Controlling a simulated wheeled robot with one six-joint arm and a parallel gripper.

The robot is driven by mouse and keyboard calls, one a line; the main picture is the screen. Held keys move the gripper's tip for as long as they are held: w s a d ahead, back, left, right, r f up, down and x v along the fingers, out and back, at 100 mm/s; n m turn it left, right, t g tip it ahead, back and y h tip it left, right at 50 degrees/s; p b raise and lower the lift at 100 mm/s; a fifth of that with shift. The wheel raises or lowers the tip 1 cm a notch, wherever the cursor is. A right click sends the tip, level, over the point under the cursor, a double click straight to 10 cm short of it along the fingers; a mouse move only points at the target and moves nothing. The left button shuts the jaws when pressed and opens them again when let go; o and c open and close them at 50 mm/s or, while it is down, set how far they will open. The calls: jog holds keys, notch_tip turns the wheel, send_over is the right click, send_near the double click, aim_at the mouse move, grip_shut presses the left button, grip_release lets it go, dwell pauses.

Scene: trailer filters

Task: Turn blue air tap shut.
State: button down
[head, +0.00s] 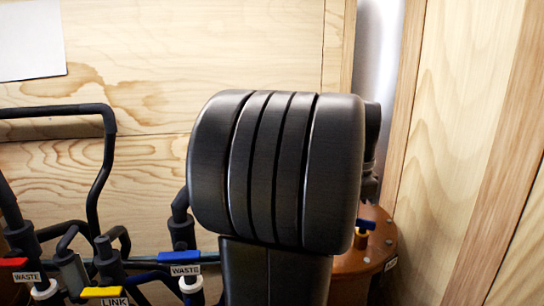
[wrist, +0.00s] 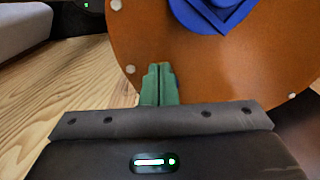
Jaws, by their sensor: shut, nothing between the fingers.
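The blue air tap (head: 366,225) sits on a short brass stem on top of a brown round drum (head: 381,243) at the right in the head view. A label on the drum's side is partly cut off and begins with "A". In the wrist view a blue piece, apparently the tap (wrist: 222,16), is at the top edge over the brown disc (wrist: 270,65). My gripper (wrist: 160,70) shows green fingers, shut and empty, in front of the disc's lower left. The fingers are apart from the blue piece. My gripper is hidden in the head view.
My dark arm blocks the middle of the head view. At lower left are black pipes with a red handle (head: 13,262), a yellow handle (head: 104,291) labelled LINK and another blue handle (head: 178,257) labelled WASTE. Wooden walls (head: 150,60) stand behind and to the right.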

jog(key=shift+d, duration=0.35)
dwell(0.6)
jog(key=shift+w+r+p, duration=0.1)
jog(key=shift+p, duration=1.05)
jog(key=shift+a, duration=0.2)
jog(key=shift+a, duration=0.2)
notch_tip(320, 180, up, 6)
jog(key=p, duration=0.6)
